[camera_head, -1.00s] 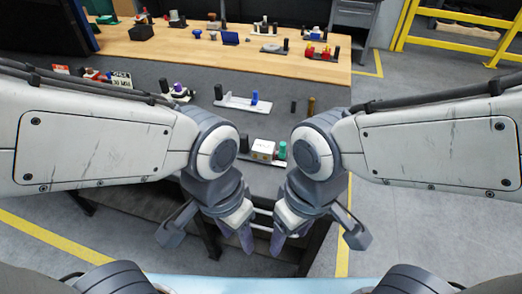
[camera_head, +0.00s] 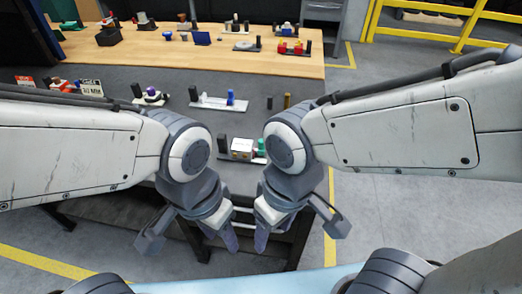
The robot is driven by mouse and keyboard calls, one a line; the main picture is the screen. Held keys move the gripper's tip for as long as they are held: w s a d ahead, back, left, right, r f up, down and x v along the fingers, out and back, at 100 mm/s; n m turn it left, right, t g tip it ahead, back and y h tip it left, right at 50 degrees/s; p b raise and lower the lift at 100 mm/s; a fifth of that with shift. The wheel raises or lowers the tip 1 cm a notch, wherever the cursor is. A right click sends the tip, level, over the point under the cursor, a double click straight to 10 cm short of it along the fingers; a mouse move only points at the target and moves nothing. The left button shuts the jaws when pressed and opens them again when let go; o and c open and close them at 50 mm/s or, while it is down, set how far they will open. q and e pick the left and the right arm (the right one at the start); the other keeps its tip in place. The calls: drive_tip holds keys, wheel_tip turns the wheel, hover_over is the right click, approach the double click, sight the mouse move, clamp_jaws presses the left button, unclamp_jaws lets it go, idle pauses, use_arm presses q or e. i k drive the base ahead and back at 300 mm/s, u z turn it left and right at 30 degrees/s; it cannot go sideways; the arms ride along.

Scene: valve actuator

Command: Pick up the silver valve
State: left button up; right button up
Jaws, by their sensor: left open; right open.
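I cannot pick out a silver valve for certain; the parts on the tables are small. The nearest part is a white block (camera_head: 242,148) with a green knob (camera_head: 262,147) beside it, on the dark table, partly behind my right arm. Behind it a blue-handled part (camera_head: 230,97) stands on a pale plate. A white part with a purple top (camera_head: 151,96) sits further left. My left gripper (camera_head: 225,232) and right gripper (camera_head: 263,232) hang side by side, pointing down in front of the near table edge. Both look empty and touch none of these parts.
The dark table (camera_head: 190,70) stands before me, with a wooden tabletop (camera_head: 130,47) behind carrying several small parts. Two short posts stand right of the blue-handled part. A yellow railing (camera_head: 430,35) is at the upper right. Grey floor (camera_head: 400,220) is open on the right.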

sight(240, 150)
drive_tip(key=u, duration=0.25)
drive_tip(key=k, duration=0.9)
drive_tip(key=u, duration=0.9)
drive_tip(key=i, duration=0.85)
drive_tip(key=z, duration=1)
drive_tip(key=i, duration=0.9)
drive_tip(key=z, duration=0.65)
